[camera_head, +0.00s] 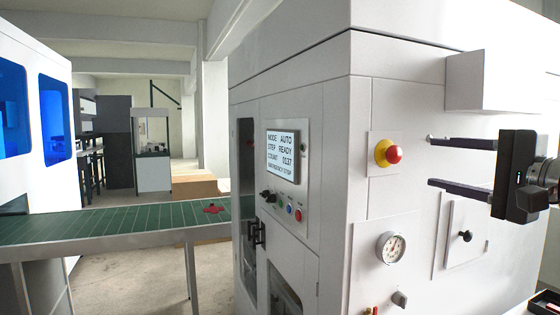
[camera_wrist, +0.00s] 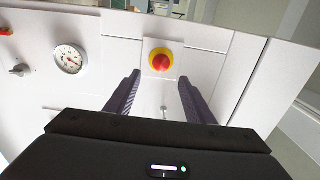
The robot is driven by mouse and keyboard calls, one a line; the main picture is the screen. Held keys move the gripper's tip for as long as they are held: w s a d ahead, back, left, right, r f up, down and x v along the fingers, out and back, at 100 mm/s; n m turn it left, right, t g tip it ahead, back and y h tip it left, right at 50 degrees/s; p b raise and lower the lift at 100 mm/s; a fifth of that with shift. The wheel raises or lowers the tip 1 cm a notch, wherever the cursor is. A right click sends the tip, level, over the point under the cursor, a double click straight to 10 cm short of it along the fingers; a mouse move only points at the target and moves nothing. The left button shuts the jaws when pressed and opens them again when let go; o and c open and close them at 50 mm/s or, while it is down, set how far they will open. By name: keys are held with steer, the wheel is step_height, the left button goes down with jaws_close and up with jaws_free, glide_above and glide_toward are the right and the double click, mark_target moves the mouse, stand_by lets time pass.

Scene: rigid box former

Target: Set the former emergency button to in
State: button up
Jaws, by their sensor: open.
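The former emergency button is a red mushroom head (camera_head: 394,154) on a yellow base, mounted on a square plate on the white machine's side panel. It also shows in the wrist view (camera_wrist: 161,62), ahead of and roughly between my fingers. My gripper (camera_head: 432,161) is open and empty, to the right of the button in the head view, with its two dark fingers pointing toward the panel and apart from the button. The frames do not clearly show whether the button is pressed in or out. The screen (camera_head: 281,156) reads MODE AUTO, STEP READY and EMERGENCY STOP.
A round gauge (camera_head: 391,248) and a grey knob (camera_head: 399,299) sit below the button. A small door with a black knob (camera_head: 465,236) is below my gripper. A white box (camera_head: 495,80) juts out above. A green conveyor (camera_head: 110,224) runs at left.

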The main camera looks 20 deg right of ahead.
steer(key=shift+s, duration=1.55)
